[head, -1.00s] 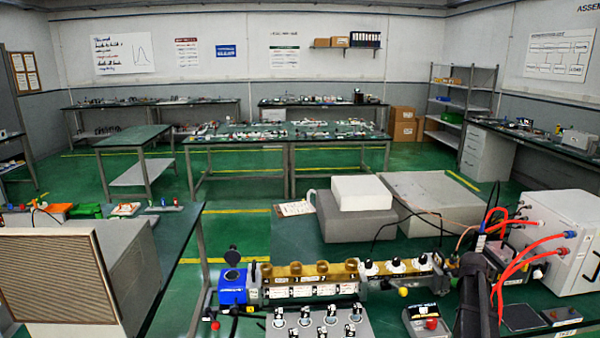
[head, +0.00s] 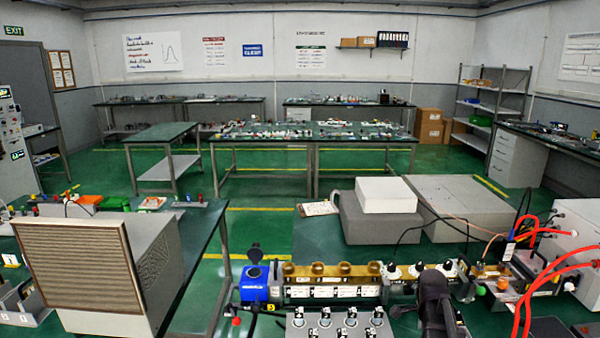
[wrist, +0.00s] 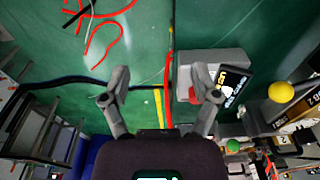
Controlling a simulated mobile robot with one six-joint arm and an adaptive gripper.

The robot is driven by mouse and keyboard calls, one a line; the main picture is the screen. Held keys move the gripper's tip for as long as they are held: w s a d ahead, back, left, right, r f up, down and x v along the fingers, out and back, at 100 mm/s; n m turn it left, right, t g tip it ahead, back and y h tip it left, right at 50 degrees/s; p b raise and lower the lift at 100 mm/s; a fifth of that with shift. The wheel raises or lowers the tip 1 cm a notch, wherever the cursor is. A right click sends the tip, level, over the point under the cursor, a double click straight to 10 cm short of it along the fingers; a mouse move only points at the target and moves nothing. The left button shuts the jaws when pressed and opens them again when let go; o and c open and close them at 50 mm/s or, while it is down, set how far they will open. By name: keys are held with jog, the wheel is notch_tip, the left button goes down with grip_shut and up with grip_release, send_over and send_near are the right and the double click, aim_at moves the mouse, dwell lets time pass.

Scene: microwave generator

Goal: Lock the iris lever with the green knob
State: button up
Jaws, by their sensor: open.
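A small green knob (head: 502,284) stands on the bench apparatus at the right of the head view, near a small orange ball. A small green spot that may be the same knob (wrist: 232,146) shows at the lower right of the wrist view. I cannot make out the iris lever clearly in either view. My gripper (wrist: 164,84) is open and empty, with its two fingers wide apart over the bench and floor area. The green spot lies to the right of and below the right finger, apart from it. My dark arm hides part of the bench in the head view.
A yellow ball (wrist: 281,92) and a grey box with a black label (wrist: 236,80) lie right of my gripper. A brass waveguide (head: 330,275) with a blue block (head: 254,284) runs along the bench. Red cables (head: 545,290) hang at the right.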

jog(key=s+a+n, duration=0.4)
jog(key=a+n, duration=0.5)
jog(key=s+a+n+y, duration=0.1)
jog(key=s+a+n, duration=0.4)
jog(key=a+n, duration=0.4)
jog(key=shift+a, duration=0.2)
dwell(0.9)
jog(key=c, duration=0.3)
